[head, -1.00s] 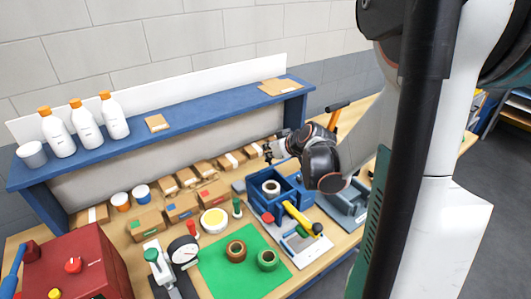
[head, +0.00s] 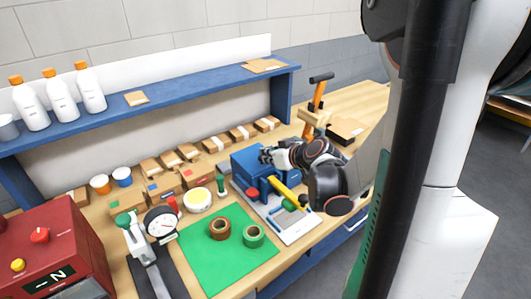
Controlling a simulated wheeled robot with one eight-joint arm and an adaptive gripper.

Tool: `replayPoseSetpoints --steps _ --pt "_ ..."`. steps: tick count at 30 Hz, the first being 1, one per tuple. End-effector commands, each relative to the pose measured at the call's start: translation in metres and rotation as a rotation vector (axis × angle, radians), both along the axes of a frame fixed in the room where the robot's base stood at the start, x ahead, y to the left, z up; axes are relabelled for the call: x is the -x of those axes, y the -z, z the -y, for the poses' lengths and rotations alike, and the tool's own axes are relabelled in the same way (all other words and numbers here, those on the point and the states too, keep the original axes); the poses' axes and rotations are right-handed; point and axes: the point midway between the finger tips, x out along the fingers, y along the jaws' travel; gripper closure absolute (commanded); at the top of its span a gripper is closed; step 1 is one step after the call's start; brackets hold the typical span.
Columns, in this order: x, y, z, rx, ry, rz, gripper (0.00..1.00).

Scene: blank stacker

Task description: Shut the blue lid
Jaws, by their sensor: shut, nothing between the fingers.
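The blue lid (head: 247,157) lies over the blue box (head: 252,182) at the right of the bench. From the side that shows, it looks down on the box and covers its inside. The white roll seen in the box earlier is now hidden. My gripper (head: 266,156) is shut and empty, at the top of the lid. It appears to touch the lid or hover just above it; I cannot tell which. My gripper and wrist hide the right part of the lid.
A yellow-handled tool (head: 287,192) stands just in front of the box. A green mat (head: 225,265) with two tape rolls lies at the front left. Small cartons (head: 190,153) line the back. An orange-handled device (head: 315,105) stands behind my wrist.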

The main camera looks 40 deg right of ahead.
Motion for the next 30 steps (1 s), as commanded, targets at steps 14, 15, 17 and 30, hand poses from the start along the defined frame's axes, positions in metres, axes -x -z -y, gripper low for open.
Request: replayPoseSetpoints --steps 14,15,17,30 --pt "0.005 0.013 0.000 -0.001 0.001 0.000 1.00" --pt "0.005 0.013 0.000 -0.001 0.001 0.000 1.00" --pt "0.005 0.013 0.000 -0.001 0.001 0.000 1.00" --pt "0.000 0.000 -0.003 0.000 -0.001 0.000 1.00"
